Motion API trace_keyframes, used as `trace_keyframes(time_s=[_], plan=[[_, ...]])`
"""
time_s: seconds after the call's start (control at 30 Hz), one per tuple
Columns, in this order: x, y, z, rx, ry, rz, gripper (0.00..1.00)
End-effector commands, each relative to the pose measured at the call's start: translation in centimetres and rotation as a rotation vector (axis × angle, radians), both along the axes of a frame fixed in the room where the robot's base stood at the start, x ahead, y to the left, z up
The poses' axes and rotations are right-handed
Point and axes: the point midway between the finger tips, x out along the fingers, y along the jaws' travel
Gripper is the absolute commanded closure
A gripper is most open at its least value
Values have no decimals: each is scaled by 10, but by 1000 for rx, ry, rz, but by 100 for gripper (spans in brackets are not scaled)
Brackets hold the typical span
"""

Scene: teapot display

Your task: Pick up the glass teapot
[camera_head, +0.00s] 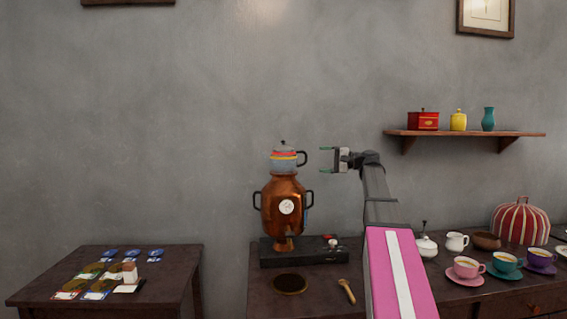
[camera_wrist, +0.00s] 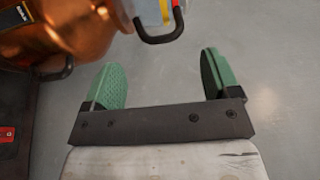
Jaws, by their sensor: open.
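The glass teapot (camera_head: 283,160) sits on top of a copper samovar (camera_head: 284,207). It is clear, with red and yellow bands, a dark lid knob and a dark handle on its right side. My gripper (camera_head: 327,158) is open and empty, a short way right of the handle and at about its height. In the wrist view, the green-padded fingers of my gripper (camera_wrist: 161,80) are spread apart. The teapot's dark handle (camera_wrist: 165,28) shows at the top of that view, beyond the fingers. Most of the teapot is cut off there.
The samovar stands on a dark base (camera_head: 300,256) on the right table. A white lidded pot (camera_head: 427,247), a creamer (camera_head: 456,242), cups and a striped cosy (camera_head: 520,220) stand to the right. A wall shelf (camera_head: 465,133) is above them. A side table (camera_head: 185,262) with cards is at left.

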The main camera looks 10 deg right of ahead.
Motion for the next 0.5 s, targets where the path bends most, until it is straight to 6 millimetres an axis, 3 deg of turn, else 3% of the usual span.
trace_keyframes(time_s=[0.2,0.5], plan=[[12,30,0,-2,1,1,18],[18,52,-1,-2,1,1,18]])
